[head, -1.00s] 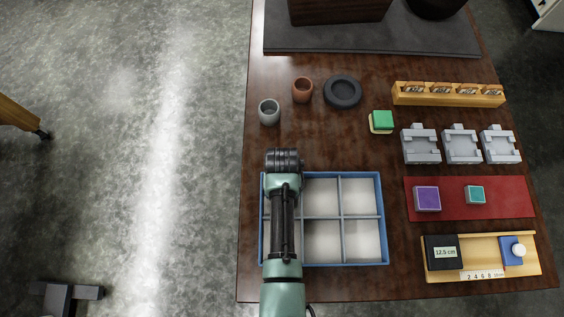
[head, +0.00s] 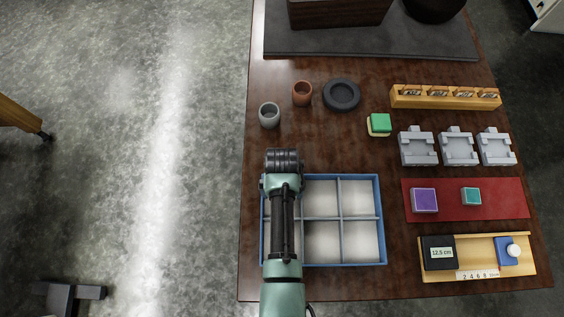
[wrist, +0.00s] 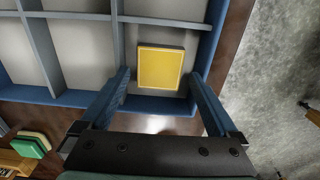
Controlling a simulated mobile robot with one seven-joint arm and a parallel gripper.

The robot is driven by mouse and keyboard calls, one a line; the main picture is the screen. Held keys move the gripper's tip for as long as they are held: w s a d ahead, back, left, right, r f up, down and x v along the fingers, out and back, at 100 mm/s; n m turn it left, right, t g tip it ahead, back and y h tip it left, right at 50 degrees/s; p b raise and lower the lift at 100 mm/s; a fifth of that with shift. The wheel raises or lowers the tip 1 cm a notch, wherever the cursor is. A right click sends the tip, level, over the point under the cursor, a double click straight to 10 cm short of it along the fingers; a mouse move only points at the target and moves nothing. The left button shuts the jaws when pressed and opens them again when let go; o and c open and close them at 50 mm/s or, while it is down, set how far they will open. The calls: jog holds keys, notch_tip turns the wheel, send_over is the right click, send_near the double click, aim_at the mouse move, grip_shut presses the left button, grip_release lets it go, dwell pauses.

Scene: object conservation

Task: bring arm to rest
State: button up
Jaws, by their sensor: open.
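My gripper (wrist: 161,78) is open and empty above the blue-rimmed tray, its two fingers apart on either side of a yellow square block (wrist: 161,68) in the wrist view. The block lies flat in a corner compartment of the tray, near the blue wall. I cannot tell the height of the fingertips above it. In the head view my arm reaches over the left column of the divided tray (head: 382,222), and its wrist is at the tray's far left corner. The arm hides the fingers and the yellow block there. The other visible tray compartments look empty.
Beyond the tray stand a grey cup (head: 269,116), a brown cup (head: 302,94) and a dark ring dish (head: 342,96). To the right are a green block (head: 380,122), grey fixtures (head: 459,147), a red mat (head: 450,206) with two blocks, and a wooden measuring tray (head: 470,272).

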jog(key=shift+r+p, duration=2.95)
jog(key=shift+r, duration=0.2)
jog(key=shift+w, duration=0.1)
